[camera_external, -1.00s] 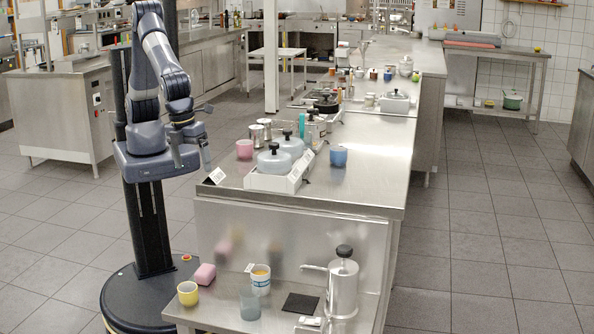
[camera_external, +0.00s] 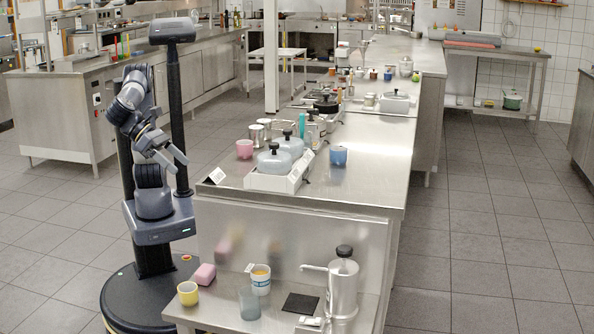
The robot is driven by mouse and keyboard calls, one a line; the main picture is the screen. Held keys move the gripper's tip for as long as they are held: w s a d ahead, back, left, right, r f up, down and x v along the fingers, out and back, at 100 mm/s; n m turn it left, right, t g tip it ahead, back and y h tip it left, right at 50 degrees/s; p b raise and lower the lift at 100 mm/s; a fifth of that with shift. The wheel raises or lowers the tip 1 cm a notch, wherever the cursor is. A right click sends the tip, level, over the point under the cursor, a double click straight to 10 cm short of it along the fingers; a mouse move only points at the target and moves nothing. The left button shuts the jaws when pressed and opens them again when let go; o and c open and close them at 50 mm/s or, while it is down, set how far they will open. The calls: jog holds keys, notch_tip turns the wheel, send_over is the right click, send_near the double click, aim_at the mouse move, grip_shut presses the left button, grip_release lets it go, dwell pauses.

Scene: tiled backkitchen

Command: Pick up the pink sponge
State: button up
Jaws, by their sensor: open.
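The pink sponge (camera_external: 205,274) lies at the back left corner of the low front shelf (camera_external: 218,311), behind a yellow cup. It looks like a rounded pink block. My gripper (camera_external: 178,163) is open and empty. It is well above the sponge and a little to its left, beside the left edge of the steel counter.
The yellow cup (camera_external: 188,293) stands close to the sponge. A patterned white cup (camera_external: 260,279), a grey-blue cup (camera_external: 249,302) and a steel dispenser (camera_external: 343,283) stand farther right. The higher steel counter (camera_external: 370,190) with pots rises behind the shelf.

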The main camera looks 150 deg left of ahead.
jog(key=s+m+t+y+b, duration=0.1)
jog(key=s+m+t+b, duration=0.1)
jog(key=b, duration=0.4)
jog(key=m+b, duration=0.1)
jog(key=b, duration=0.2)
send_over(212, 275)
jog(key=s+d, duration=0.7)
jog(key=d, duration=0.1)
notch_tip(212, 275, down, 32)
jog(key=shift+t+y, duration=0.4)
jog(key=b+x, duration=0.1)
jog(key=x, duration=0.5)
jog(key=shift+f, duration=0.1)
jog(key=x, duration=0.1)
jog(key=b+x, duration=0.1)
jog(key=x, duration=0.1)
jog(key=b+x, duration=0.1)
jog(key=shift+s+a+f, duration=0.1)
jog(key=shift+a+f, duration=0.25)
jog(key=shift+f, duration=0.15)
jog(key=shift+w+a, duration=0.2)
jog(key=shift+c, duration=0.2)
jog(key=c, duration=1)
